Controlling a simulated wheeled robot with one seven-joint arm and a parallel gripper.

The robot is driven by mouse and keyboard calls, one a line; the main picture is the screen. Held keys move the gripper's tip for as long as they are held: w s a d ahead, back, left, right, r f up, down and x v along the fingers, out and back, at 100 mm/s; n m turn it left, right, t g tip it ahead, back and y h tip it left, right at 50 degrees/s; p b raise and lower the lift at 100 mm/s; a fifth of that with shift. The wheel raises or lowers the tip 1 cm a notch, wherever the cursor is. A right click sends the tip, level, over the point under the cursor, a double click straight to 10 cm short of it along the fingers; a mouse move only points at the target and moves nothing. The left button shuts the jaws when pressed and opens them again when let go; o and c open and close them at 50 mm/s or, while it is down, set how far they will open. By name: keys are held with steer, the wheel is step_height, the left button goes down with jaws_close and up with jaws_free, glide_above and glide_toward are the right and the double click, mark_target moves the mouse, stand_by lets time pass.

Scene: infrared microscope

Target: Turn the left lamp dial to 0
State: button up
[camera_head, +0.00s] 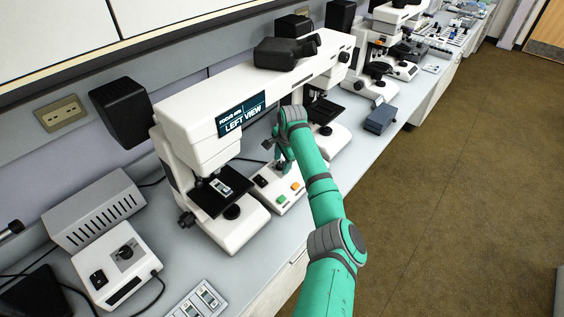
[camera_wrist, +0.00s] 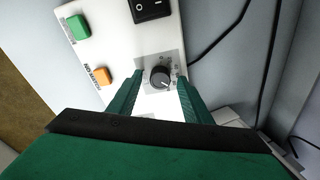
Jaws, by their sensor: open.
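A white control box (camera_head: 294,205) with a green button, an orange button and a black switch stands between the two microscopes. In the wrist view its black round dial (camera_wrist: 159,77) has a light pointer mark and markings around it, too small to read. My gripper (camera_wrist: 160,86) is open, one finger on each side of this dial; contact cannot be told. In the head view my gripper (camera_head: 279,158) is over the box and hides the dial. Another dark dial (camera_head: 125,252) is on a white box at the far left. No readable label shows which is the left lamp dial.
A ribbed grey box (camera_head: 95,208) is at the left. A green button (camera_wrist: 78,27) and orange button (camera_wrist: 103,76) are near my left finger. Black cables lie at the right.

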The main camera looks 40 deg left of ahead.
steer(key=shift+c, duration=0.7)
steer(key=c, duration=0.9)
steer(key=shift+n, duration=0.4)
steer(key=n, duration=0.4)
steer(key=shift+n+y, duration=0.3)
steer(key=n, duration=0.5)
steer(key=shift+y, duration=0.3)
steer(key=n, duration=0.7)
steer(key=shift+g, duration=0.3)
steer(key=n, duration=0.6)
steer(key=shift+w+d+n+g+y, duration=0.1)
steer(key=shift+n+g+y, duration=0.2)
